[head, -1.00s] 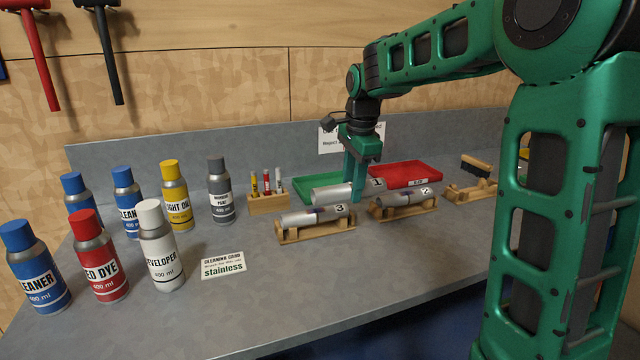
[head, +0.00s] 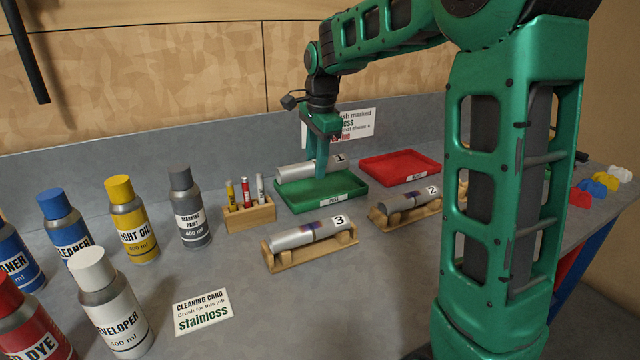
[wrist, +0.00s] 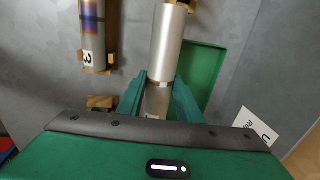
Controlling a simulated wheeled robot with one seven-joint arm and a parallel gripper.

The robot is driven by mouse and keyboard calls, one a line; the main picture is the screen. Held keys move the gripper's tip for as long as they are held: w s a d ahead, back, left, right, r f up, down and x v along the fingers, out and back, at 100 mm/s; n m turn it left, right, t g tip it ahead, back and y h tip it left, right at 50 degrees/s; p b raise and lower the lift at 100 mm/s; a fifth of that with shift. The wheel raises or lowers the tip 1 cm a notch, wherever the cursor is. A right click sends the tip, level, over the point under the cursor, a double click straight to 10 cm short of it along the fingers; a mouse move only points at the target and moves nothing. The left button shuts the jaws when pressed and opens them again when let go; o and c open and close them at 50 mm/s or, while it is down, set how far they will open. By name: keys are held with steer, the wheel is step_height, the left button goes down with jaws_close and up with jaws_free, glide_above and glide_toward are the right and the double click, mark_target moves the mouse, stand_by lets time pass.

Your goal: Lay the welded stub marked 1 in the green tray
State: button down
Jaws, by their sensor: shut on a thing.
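The stub marked 1 (head: 296,171) is a silver metal tube with a white number label at its right end. My gripper (head: 322,168) is shut on it and holds it level over the back part of the green tray (head: 325,197). In the wrist view the stub (wrist: 172,45) lies between my fingers (wrist: 158,97), with the green tray (wrist: 203,68) beyond and below it. Whether the stub touches the tray I cannot tell; it looks raised above the tray floor.
Stub 3 (head: 304,235) and stub 2 (head: 405,203) rest on wooden cradles in front. A red tray (head: 400,166) stands right of the green one. A marker block (head: 250,214) and several spray cans, including marking paint (head: 190,210), stand left. A cleaning card (head: 203,311) lies in front.

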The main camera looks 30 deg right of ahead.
steer(key=w+d+f, duration=0.4)
steer(key=d, duration=0.1)
steer(key=w+d+f, duration=0.2)
steer(key=w, duration=0.1)
steer(key=shift+d, duration=0.15)
steer(key=shift+f, duration=1.95)
steer(key=shift+f, duration=0.6)
steer(key=c, duration=1.3)
jaws_free()
steer(key=shift+o, duration=0.2)
